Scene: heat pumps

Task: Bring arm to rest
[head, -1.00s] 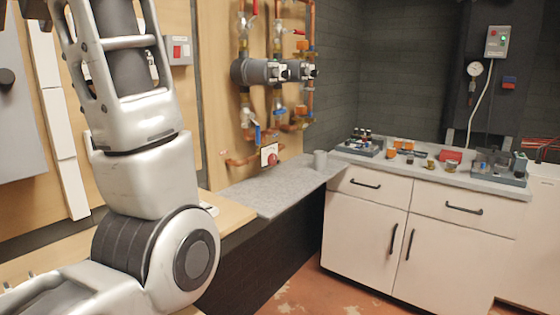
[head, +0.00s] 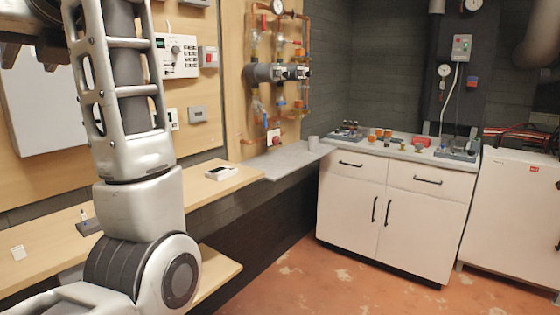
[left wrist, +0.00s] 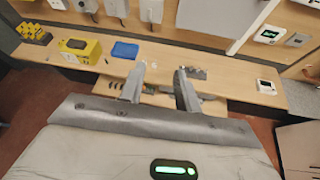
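My left arm (head: 140,185) rises large at the left of the head view, its upper part bent upward. My left gripper (head: 28,58) shows at the top left corner, partly cut off by the frame. In the left wrist view the two fingers of my left gripper (left wrist: 160,78) stand apart with nothing between them, above and in front of the wooden bench (left wrist: 215,78). My right gripper is in neither view.
The wooden bench (head: 45,240) runs along the left wall, with a white device (head: 222,172) on it. Copper pipes and pumps (head: 265,72) hang on the wall board. A white cabinet (head: 345,205) stands at the right. The red floor (head: 310,285) is clear.

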